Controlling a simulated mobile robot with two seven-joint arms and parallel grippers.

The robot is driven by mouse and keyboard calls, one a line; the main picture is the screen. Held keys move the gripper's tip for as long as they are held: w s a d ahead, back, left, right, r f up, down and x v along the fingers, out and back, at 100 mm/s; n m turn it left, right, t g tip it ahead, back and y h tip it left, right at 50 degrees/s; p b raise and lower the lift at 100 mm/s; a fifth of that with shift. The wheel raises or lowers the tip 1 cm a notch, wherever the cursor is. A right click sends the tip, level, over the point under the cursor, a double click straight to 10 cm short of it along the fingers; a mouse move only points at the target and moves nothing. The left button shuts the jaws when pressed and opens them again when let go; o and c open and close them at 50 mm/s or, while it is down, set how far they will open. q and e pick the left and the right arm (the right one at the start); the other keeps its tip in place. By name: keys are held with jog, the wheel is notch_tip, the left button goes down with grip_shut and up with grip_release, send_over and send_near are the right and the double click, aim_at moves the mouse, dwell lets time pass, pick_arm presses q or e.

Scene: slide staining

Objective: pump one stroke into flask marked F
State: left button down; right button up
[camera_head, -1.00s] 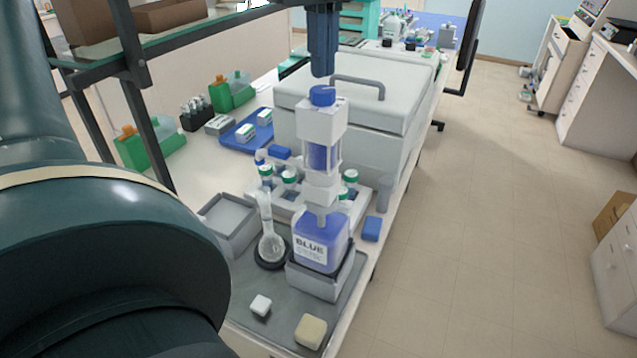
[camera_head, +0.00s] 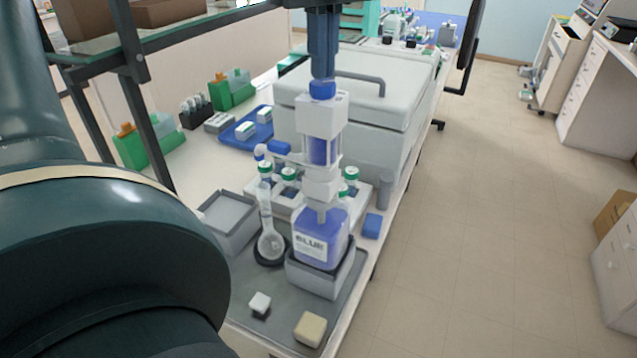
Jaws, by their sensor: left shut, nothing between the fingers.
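The dispenser bottle labelled BLUE (camera_head: 318,243) stands upright in a grey holder. Its white pump body (camera_head: 321,118) carries a blue cap (camera_head: 322,90) on top. My left gripper (camera_head: 323,74) is shut and empty, pointing down directly over the cap. Its tips appear to meet the cap, though contact is hard to confirm. My right gripper is not in view.
A rack with green-capped bottles (camera_head: 289,174) is behind the pump. An open grey box (camera_head: 228,213) is left of the flask. A large lidded white box (camera_head: 385,97) stands behind.

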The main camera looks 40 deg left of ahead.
aim_at(322, 83)
pick_arm(q)
jog(key=shift+f+b, duration=0.5)
jog(key=shift+f, duration=0.2)
jog(key=shift+f+b, duration=0.35)
jog(key=shift+f, duration=0.15)
jog(key=shift+f+b, duration=0.5)
jog(key=shift+f, duration=0.4)
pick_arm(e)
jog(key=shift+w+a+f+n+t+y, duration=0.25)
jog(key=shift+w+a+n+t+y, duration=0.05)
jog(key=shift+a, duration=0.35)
pick_arm(q)
jog(key=shift+s+b, duration=0.1)
jog(key=shift+b, duration=0.2)
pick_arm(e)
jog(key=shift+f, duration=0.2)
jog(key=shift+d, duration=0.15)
